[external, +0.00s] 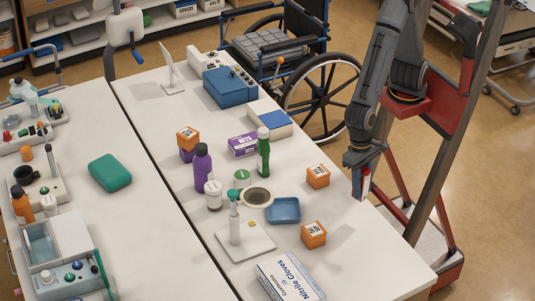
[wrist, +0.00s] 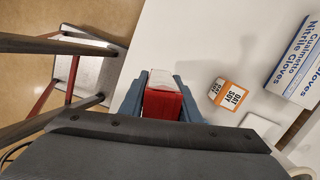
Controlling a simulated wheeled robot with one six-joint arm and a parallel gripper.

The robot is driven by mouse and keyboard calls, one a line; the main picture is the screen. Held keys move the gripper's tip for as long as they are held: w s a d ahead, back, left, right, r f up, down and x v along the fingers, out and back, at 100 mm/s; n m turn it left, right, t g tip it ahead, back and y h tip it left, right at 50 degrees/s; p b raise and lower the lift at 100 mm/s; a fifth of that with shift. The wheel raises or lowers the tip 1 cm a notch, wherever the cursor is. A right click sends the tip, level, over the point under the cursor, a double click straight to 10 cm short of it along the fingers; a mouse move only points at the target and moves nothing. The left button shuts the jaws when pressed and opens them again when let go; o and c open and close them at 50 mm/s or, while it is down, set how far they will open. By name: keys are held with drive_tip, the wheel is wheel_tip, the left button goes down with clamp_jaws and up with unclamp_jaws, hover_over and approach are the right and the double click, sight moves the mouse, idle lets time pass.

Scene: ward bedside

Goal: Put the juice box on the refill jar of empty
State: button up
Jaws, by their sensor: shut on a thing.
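My gripper (external: 363,180) is shut on a small red box with a white top (wrist: 164,103), which I take to be the juice box. It shows between the fingers in the wrist view, and as a small red and white patch (external: 367,185) in the external view, at the table's right edge. I cannot tell whether it touches the table. No jar is clearly marked as the refill jar. A white jar (external: 213,195) and a green-topped jar (external: 242,179) stand mid-table, apart from my gripper.
Orange cartons (external: 318,176) and (external: 313,235) stand near my gripper. A blue tray (external: 284,211), a round dish (external: 257,197), purple (external: 202,168) and green (external: 263,150) bottles crowd the middle. A glove box (external: 290,279) lies in front. The front-right table (external: 375,262) is clear.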

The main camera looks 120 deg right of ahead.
drive_tip(key=w+d+r, duration=0.3)
drive_tip(key=w+d, duration=0.2)
drive_tip(key=w, duration=0.6)
wheel_tip(320, 180, up, 7)
drive_tip(key=m+b, duration=0.1)
drive_tip(key=m, duration=0.2)
hover_over(244, 176)
drive_tip(key=shift+d+f+p, duration=0.2)
drive_tip(key=shift+f+p, duration=0.4)
drive_tip(key=shift+f, duration=1.8)
drive_tip(key=shift+d+f+p, duration=0.2)
drive_tip(key=shift+f+p, duration=0.35)
drive_tip(key=shift+f, duration=1.85)
drive_tip(key=o, duration=1.2)
drive_tip(key=shift+f, duration=0.15)
drive_tip(key=shift+c, duration=0.2)
wheel_tip(244, 176, up, 12)
drive_tip(key=d+b, duration=0.1)
drive_tip(key=b, duration=0.2)
drive_tip(key=shift+d, duration=0.4)
